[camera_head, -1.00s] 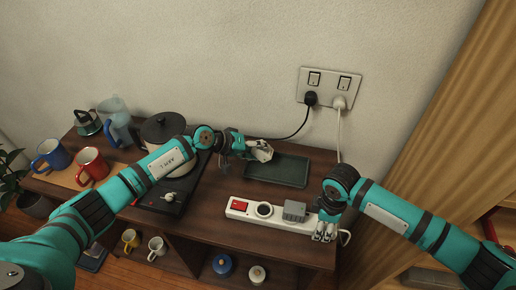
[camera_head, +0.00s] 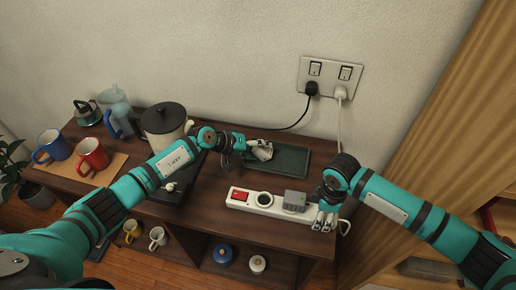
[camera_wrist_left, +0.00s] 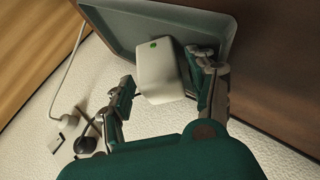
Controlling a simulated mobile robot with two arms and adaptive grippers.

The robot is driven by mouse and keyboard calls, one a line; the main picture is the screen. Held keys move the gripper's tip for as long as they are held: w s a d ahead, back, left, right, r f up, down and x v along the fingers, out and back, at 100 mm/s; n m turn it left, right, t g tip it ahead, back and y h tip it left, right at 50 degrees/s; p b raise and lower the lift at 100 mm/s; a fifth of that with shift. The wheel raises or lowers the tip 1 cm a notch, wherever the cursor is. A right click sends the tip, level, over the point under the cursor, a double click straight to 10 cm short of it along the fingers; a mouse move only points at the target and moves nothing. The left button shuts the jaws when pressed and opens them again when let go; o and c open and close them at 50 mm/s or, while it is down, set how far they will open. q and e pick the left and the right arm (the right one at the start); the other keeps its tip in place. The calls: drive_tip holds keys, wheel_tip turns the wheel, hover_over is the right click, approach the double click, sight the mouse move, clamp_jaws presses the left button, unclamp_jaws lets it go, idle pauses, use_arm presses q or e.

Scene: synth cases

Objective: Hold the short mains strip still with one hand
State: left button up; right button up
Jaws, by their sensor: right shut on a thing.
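The short white mains strip (camera_head: 281,211) lies along the front of the dark wooden table top. It has a red switch (camera_head: 240,195), a round socket (camera_head: 264,200) and a grey plug (camera_head: 294,200) standing in it. My right gripper (camera_head: 324,219) is at the strip's right end, shut on it; its fingers hide that end. My left gripper (camera_head: 262,150) is over the dark green tray (camera_head: 292,163) behind the strip. In the left wrist view the left gripper (camera_wrist_left: 160,80) has its fingers on both sides of a white box (camera_wrist_left: 158,62) with a green mark, seemingly gripping it.
A wall socket plate (camera_head: 331,77) has a black and a white plug, with cords down to the table. A pot (camera_head: 164,122) on a hob, a jug (camera_head: 118,122), and blue and red mugs (camera_head: 93,155) stand left. Small mugs and lidded pots sit on the lower shelf.

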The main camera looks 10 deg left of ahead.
use_arm(q)
drive_tip(key=shift+o, duration=0.4)
drive_tip(key=shift+s+a+r, duration=0.1)
drive_tip(key=shift+s+a, duration=0.05)
drive_tip(key=shift+a, duration=0.05)
drive_tip(key=v, duration=1.1)
drive_tip(key=shift+r, duration=0.2)
drive_tip(key=shift+a, duration=0.1)
use_arm(e)
drive_tip(key=o, duration=1.5)
